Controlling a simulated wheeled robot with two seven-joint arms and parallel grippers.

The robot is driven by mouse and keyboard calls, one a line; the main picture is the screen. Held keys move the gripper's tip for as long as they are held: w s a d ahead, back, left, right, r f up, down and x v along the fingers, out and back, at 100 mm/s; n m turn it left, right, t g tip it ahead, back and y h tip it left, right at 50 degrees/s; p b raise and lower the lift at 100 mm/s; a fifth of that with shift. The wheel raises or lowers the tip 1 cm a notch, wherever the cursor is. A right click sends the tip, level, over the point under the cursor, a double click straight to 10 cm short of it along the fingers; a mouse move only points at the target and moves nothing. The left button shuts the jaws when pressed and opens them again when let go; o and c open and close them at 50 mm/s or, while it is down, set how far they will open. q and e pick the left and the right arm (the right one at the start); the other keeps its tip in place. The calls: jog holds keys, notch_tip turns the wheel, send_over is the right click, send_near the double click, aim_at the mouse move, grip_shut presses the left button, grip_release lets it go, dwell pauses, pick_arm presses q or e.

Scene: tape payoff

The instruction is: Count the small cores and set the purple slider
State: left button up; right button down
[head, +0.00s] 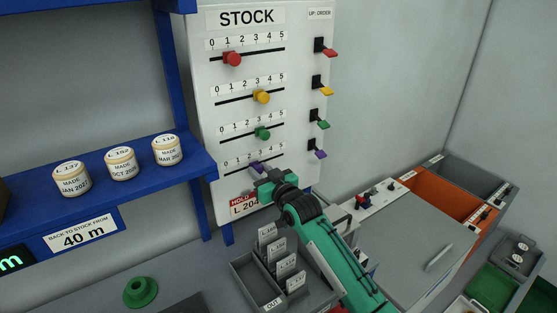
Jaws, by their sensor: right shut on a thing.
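The white STOCK board (209,104) carries scales from 0 to 5. The purple slider (255,167) is on the lowest scale, around 2 to 3; the gripper partly covers its track. My right gripper (264,181) is shut on the purple slider, reaching up from the lower right. Three white rolls with tan rims, a left one (71,180), a middle one (121,164) and a right one (167,151), stand on the blue shelf (110,196); I cannot tell whether these are the small cores. My left gripper is out of view.
Red (233,59), yellow (262,97) and green (263,133) sliders sit above. Coloured levers, including a purple one (319,154), line the board's right edge. A grey card tray (248,276) lies below my right arm. A green spool (140,291) is on the bench. Bins stand at right.

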jog(key=shift+s+a, duration=0.35)
jog(key=shift+a, duration=0.1)
jog(key=c, duration=1.1)
grip_release()
jog(key=shift+c, duration=0.2)
jog(key=shift+d, duration=0.1)
jog(key=b+v, duration=0.4)
jog(key=v, duration=0.9)
jog(key=shift+s+d, duration=0.2)
jog(key=shift+s, duration=0.15)
